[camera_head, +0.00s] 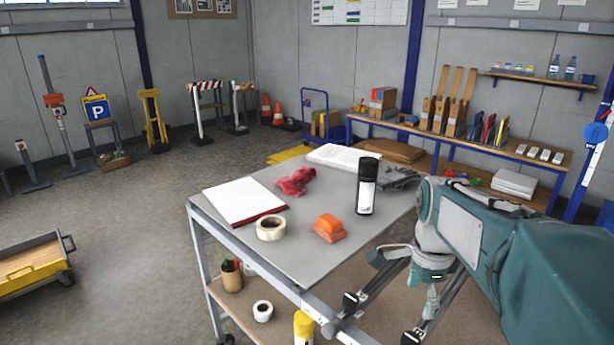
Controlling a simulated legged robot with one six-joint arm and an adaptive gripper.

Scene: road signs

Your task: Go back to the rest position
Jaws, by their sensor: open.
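My gripper (382,320) is open and empty. Its two dark fingertips are spread wide at the front right edge of the grey table (320,240), and they look lower than or in front of the tabletop. I cannot tell whether they touch the table. My teal and grey arm comes in from the right side of the view. On the table stand a black spray can (367,187), an orange block-like object (329,228), a roll of tape (270,228), a red cloth (296,181), a white pad (244,201) and grey gloves (398,178).
The table's lower shelf holds a brown pot (231,278), another tape roll (263,311) and a yellow can (303,328). A yellow-sided cart (32,268) stands at left. A long workbench (465,143) lines the right wall.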

